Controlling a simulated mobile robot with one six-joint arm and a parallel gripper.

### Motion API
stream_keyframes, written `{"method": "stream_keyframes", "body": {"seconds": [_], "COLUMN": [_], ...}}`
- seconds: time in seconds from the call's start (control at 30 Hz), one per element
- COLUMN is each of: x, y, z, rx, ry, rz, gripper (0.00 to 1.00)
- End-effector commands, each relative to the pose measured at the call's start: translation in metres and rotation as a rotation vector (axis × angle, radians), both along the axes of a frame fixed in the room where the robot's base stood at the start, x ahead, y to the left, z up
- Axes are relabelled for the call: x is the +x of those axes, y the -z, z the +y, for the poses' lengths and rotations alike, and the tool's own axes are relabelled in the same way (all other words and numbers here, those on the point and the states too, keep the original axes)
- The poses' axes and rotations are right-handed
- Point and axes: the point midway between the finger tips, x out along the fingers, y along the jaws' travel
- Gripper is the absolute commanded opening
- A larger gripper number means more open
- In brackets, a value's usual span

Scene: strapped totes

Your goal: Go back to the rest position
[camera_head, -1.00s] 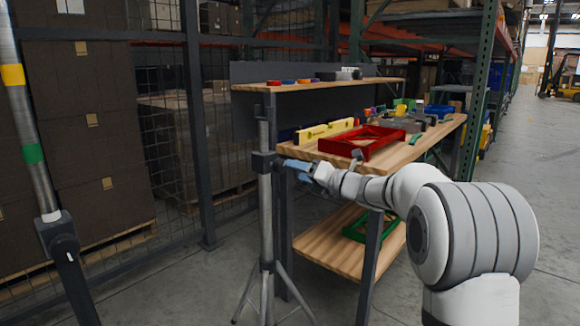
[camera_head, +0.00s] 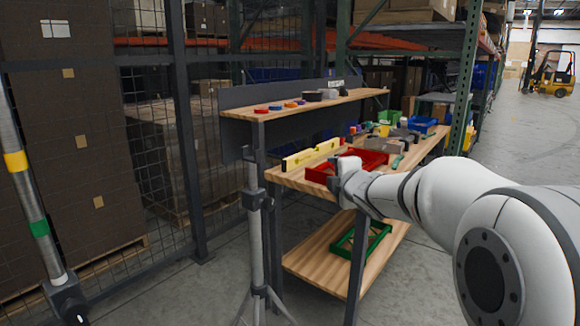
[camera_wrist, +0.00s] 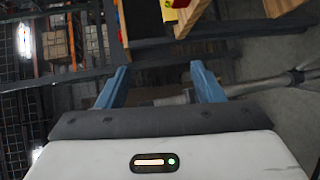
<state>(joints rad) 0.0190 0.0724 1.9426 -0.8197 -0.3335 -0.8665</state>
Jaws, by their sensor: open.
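My gripper (camera_wrist: 160,80) is open in the wrist view, its two blue fingers spread wide with nothing held between them. In the head view my arm reaches in from the right, and its wrist end stands in front of the workbench (camera_head: 300,181), overlapping the red tray (camera_head: 372,158). The fingers are hard to make out there. I cannot tell how far the gripper is from the bench edge.
A grey tripod stand (camera_head: 254,240) stands left of the bench. A yellow level (camera_head: 310,155), blue bin (camera_head: 422,124) and other items lie on the bench; a green tray (camera_head: 360,240) sits below. A striped pole (camera_head: 28,190) is at far left. Right floor is open, with a forklift (camera_head: 550,75) beyond.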

Motion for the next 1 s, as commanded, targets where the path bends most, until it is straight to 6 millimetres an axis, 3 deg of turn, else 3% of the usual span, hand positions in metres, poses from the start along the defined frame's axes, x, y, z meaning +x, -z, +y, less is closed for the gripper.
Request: {"method": "stream_keyframes", "body": {"seconds": [0.03, 0.27, 0.4, 0.7, 0.83, 1.0], "x": [-0.015, -0.097, -0.161, -0.307, -0.348, -0.369], "y": [-0.028, -0.049, -0.056, -0.066, -0.068, -0.065], "z": [-0.011, -0.053, -0.065, -0.054, -0.044, -0.038], "rx": [0.067, 0.418, 0.627, 0.996, 1.078, 1.113], "ry": [0.075, 0.453, 0.684, 1.158, 1.289, 1.359], "rz": [0.056, 0.344, 0.519, 0.878, 0.98, 1.033], "gripper": [0.61, 0.61, 0.61, 0.61, 0.61, 0.61]}}
